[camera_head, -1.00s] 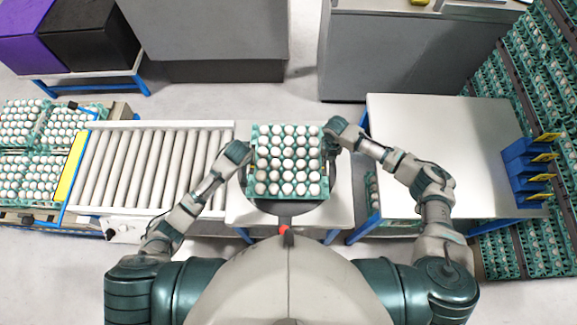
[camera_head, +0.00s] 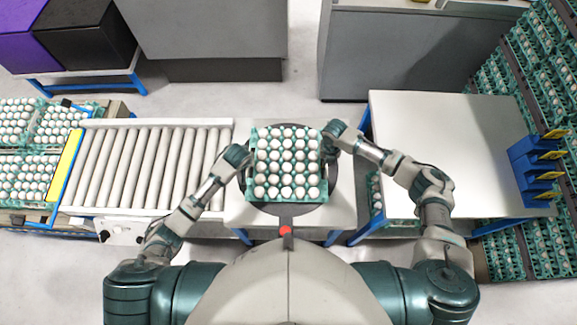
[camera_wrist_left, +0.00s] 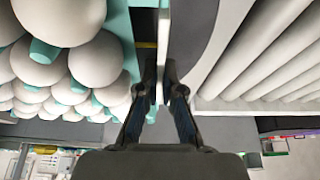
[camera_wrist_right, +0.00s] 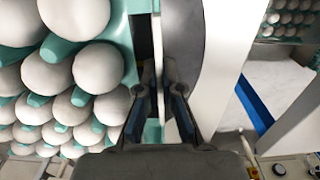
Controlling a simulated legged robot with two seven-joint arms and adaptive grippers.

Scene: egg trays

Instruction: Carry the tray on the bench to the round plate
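The turquoise egg tray (camera_head: 288,200), filled with white eggs, is over the dark round plate (camera_head: 332,190) in the head view. It looks level, and it hides the middle of the plate. I cannot tell whether its underside touches the plate. My left gripper (camera_head: 248,163) is at the tray's left side and my right gripper (camera_head: 327,150) at its right side. In the left wrist view, the fingers (camera_wrist_left: 161,78) close on the tray's thin edge. In the right wrist view, the fingers (camera_wrist_right: 161,78) pinch the opposite edge.
A roller conveyor (camera_head: 148,165) lies left, with filled egg trays (camera_head: 30,145) at its far end. A bench (camera_head: 450,150) with blue bins (camera_head: 535,170) stands right; its top is otherwise clear. Racks of egg trays (camera_head: 505,80) stand behind it. Grey cabinets (camera_head: 210,35) are at the back.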

